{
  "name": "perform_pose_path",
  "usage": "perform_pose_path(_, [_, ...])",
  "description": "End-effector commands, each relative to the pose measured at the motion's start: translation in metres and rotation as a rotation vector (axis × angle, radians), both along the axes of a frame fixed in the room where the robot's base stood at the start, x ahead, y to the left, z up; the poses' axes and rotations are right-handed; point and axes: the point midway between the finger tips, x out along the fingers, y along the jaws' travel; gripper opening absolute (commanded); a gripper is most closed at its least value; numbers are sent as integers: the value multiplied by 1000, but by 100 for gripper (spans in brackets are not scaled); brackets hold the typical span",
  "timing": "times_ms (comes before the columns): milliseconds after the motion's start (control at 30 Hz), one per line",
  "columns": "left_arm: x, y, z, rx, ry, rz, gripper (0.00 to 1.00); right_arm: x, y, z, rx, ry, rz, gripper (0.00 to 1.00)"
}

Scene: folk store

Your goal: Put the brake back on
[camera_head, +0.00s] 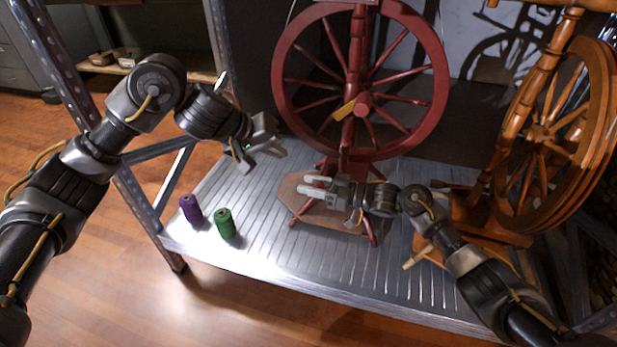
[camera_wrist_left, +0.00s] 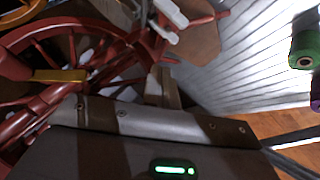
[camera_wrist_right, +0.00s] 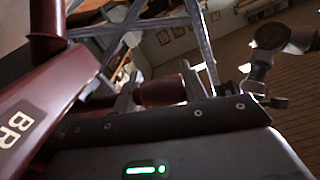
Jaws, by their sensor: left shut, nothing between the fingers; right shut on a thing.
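The red spinning wheel (camera_head: 360,80) stands on the metal shelf. A yellow handle (camera_head: 344,111) sits by its hub and also shows in the left wrist view (camera_wrist_left: 60,76). My right gripper (camera_head: 310,189) is low in front of the wheel and shut on a dark red knob (camera_wrist_right: 160,91). Beside the knob, in the right wrist view, is a red board marked "BR" (camera_wrist_right: 45,105); the rest of its lettering is out of view. My left gripper (camera_head: 262,152) is shut and empty, left of the wheel and higher than the right one. I cannot tell the brake's position.
A purple spool (camera_head: 191,208) and a green spool (camera_head: 225,223) stand at the shelf's (camera_head: 300,265) left front. A brown wooden spinning wheel (camera_head: 545,130) stands close on the right. A metal post (camera_head: 75,85) rises at the left. The shelf's front middle is clear.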

Motion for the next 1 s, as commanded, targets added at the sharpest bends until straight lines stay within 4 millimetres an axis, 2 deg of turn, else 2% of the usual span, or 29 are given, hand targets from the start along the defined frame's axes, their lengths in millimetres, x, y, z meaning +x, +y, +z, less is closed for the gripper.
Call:
perform_pose_path(267, [4, -4, -7, 2, 5, 10, 0, 0, 0, -1, -1, 3, 0, 2])
perform_pose_path(767, [41, -55, -78, 2, 6, 9, 0, 0, 0, -1, -1, 3, 0, 2])
perform_pose_path(1000, [28, -69, -101, 1, 3, 7, 0, -1, 0, -1, -1, 3, 0, 2])
